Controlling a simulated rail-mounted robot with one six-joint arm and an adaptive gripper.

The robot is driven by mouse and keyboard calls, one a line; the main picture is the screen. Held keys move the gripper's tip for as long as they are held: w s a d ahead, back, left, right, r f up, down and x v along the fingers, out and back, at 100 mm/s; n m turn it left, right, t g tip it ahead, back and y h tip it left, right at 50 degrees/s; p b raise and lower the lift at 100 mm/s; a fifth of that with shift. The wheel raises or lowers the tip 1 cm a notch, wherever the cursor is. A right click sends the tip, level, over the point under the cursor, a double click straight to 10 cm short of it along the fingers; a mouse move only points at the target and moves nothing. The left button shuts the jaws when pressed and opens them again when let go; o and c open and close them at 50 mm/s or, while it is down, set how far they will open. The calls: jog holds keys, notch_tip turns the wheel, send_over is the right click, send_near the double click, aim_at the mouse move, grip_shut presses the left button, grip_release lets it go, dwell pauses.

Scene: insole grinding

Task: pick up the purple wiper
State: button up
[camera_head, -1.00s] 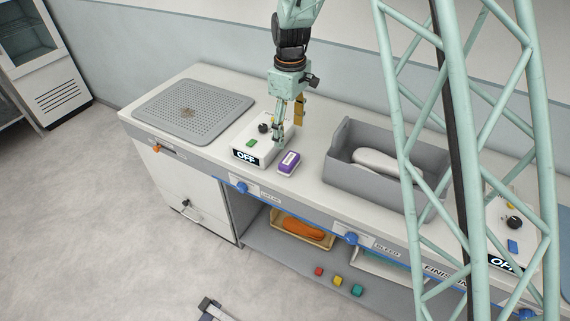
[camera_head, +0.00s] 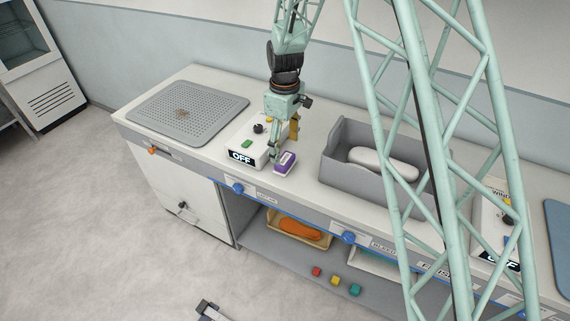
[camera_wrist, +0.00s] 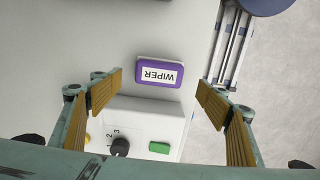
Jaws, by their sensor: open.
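The purple wiper (camera_head: 285,162) lies on the counter, just right of the white control box marked OFF. In the wrist view the wiper (camera_wrist: 160,73) shows a white label reading WIPER, upside down. My gripper (camera_head: 283,150) is over the wiper and the edge of the box in the head view. In the wrist view my gripper (camera_wrist: 158,84) is open, its ridged tan finger pads on either side and apart from the wiper. Nothing is between the pads' grip.
The control box (camera_head: 254,141) with a knob and green button stands close to the wiper. A grey bin (camera_head: 334,171) holding a pale insole-like piece stands to the right. A perforated grey mat (camera_head: 160,108) lies left. A blue knob (camera_head: 238,188) sits on the counter's front edge.

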aim_at(285, 158)
jog(key=shift+f, duration=0.75)
jog(key=shift+f, duration=0.1)
jog(key=shift+f, duration=2.5)
jog(key=c, duration=0.9)
jog(key=shift+w+r, duration=0.1)
jog(key=shift+r, duration=0.1)
jog(key=shift+c, duration=0.2)
jog(key=shift+r, duration=1.6)
jog(key=s+d, duration=0.2)
jog(key=s, duration=0.5)
jog(key=s+d+r, duration=0.1)
jog(key=s+d, duration=0.1)
jog(key=s, duration=0.6)
jog(key=shift+s+d+r, duration=0.2)
jog(key=shift+s+d, duration=0.05)
